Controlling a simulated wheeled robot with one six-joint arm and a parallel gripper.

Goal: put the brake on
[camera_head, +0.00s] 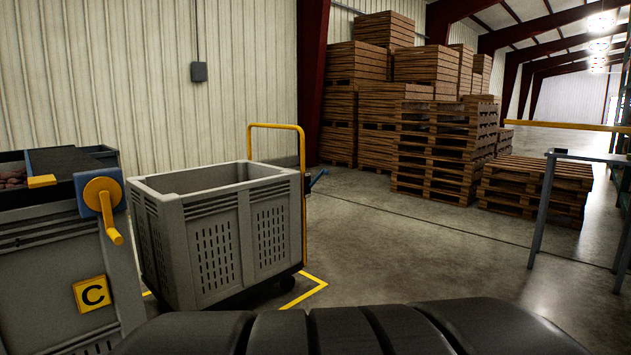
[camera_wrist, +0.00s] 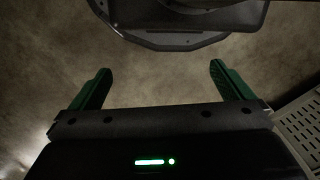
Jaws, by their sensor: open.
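A grey slatted bin (camera_head: 220,232) stands on a wheeled cart (camera_head: 290,283) with a yellow push handle (camera_head: 277,126), in the head view. A blue lever (camera_head: 317,180) sticks out to the right beside the handle's upright, angled upward. Whether it is the brake, I cannot tell. My gripper (camera_wrist: 159,67) shows only in the wrist view, with its two green fingers wide apart and nothing between them. Bare floor lies beyond the fingers. The lever does not show in the wrist view.
Left of the cart, a grey unit marked C (camera_head: 93,294) carries a yellow crank (camera_head: 105,203). Yellow tape (camera_head: 305,293) marks the floor by the cart. Stacked wooden crates (camera_head: 358,88) and pallets (camera_head: 445,150) stand behind. A metal frame (camera_head: 545,205) stands at right. The floor between is clear.

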